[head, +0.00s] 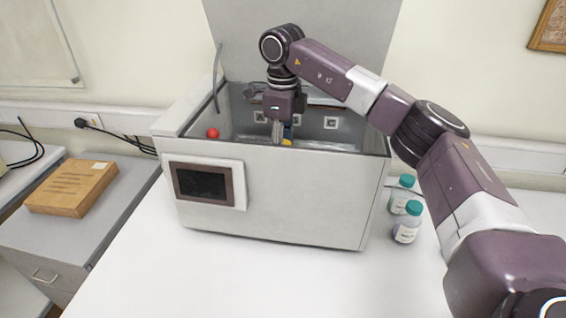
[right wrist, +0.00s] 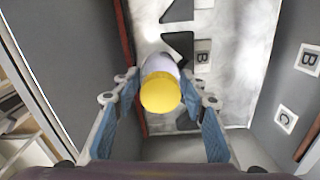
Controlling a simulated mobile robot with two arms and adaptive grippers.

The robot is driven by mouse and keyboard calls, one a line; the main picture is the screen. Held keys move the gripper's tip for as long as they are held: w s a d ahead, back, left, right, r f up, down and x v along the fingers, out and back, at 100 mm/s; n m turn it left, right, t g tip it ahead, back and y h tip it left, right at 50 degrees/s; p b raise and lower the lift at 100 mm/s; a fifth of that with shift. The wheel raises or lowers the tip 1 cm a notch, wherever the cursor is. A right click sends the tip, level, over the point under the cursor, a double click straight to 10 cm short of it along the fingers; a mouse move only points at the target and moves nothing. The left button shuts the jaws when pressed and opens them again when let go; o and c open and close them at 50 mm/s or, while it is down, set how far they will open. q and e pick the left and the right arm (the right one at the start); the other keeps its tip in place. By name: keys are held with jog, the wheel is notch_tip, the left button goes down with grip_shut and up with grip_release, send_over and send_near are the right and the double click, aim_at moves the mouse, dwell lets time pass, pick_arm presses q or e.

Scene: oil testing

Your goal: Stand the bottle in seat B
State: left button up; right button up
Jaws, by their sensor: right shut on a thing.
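The bottle has a white body and a yellow cap (right wrist: 160,93). My right gripper (right wrist: 158,85) is shut on it, with blue finger pads on either side. In the head view my right gripper (head: 278,130) reaches down into the open grey box (head: 270,190), and a small yellow part of the cap (head: 287,142) shows beside the fingers. A label B (right wrist: 309,59) and a label C (right wrist: 287,119) are on the box wall in the right wrist view. Another B mark (right wrist: 203,51) is near the bottle. Whether the bottle's base touches anything is hidden. My left gripper is not in view.
The box's front wall hides most of its inside, and its lid (head: 225,30) stands open behind. A red ball (head: 213,133) is at the box's left end. Two teal-capped bottles (head: 407,222) stand right of the box. The front table is clear.

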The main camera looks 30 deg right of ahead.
notch_tip(320, 180, down, 4)
jog(key=shift+r+p, duration=0.25)
jog(key=shift+p, duration=0.4)
jog(key=shift+f, duration=0.4)
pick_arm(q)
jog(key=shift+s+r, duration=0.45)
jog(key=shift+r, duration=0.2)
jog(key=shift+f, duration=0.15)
pick_arm(e)
jog(key=o, duration=1.3)
jog(key=shift+f, duration=0.1)
